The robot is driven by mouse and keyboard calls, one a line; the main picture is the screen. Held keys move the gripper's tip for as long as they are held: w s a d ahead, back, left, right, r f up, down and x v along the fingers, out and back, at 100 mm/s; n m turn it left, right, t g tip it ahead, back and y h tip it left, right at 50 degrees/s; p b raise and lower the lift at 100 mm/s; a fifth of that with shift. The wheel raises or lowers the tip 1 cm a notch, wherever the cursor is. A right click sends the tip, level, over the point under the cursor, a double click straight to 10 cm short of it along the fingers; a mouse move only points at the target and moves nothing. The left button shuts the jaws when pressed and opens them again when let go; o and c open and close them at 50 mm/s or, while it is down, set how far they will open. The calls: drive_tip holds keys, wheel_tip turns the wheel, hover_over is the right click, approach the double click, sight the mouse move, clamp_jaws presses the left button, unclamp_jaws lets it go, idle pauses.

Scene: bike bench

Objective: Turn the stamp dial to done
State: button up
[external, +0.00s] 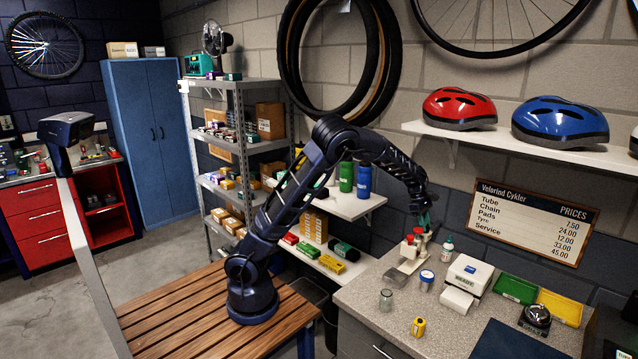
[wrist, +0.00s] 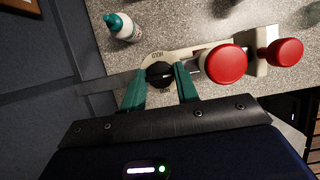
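The stamp dial (wrist: 160,76) is a small black knob with a pale pointer mark, on the cream plate of the stamp stand (wrist: 190,54). Lettering by the dial is upside down, small and seems to read HOLD. The stand carries two red knobs (wrist: 226,64). In the external view the stamp stand (external: 408,264) is on the grey bench near the wall. My gripper (wrist: 161,72) has teal fingers, one on each side of the dial and slightly apart from it; contact cannot be told. In the external view my gripper (external: 425,222) is right above the stand and partly hides it.
A white bottle with a teal cap (wrist: 121,27) stands close to the dial. On the bench (external: 385,326) are a white box (external: 470,274), a blue-topped jar (external: 426,281), a metal can (external: 386,299) and a yellow object (external: 418,327). Green and yellow trays (external: 516,289) lie at right.

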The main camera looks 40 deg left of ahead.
drive_tip(key=shift+m, duration=0.3)
drive_tip(key=shift+w+r+m+g, duration=0.15)
drive_tip(key=shift+m+g, duration=0.45)
drive_tip(key=shift+m, duration=0.6)
drive_tip(key=m, duration=0.2)
drive_tip(key=m+g, duration=0.1)
drive_tip(key=m, duration=0.1)
drive_tip(key=shift+w+m+g+y, duration=0.15)
drive_tip(key=shift+m+g+y, duration=0.15)
drive_tip(key=shift+y, duration=0.1)
drive_tip(key=m+g+y, duration=0.1)
drive_tip(key=m, duration=0.3)
drive_tip(key=shift+d+m, duration=0.15)
drive_tip(key=shift+m, duration=0.15)
drive_tip(key=shift+d+m+g+y, duration=0.15)
drive_tip(key=shift+m+y, duration=0.4)
drive_tip(key=shift+m, duration=0.6)
drive_tip(key=shift+a+m+g+y, duration=0.15)
drive_tip(key=shift+m+y, duration=0.4)
drive_tip(key=shift+m, duration=0.6)
drive_tip(key=shift+d, duration=0.1)
drive_tip(key=o, duration=1)
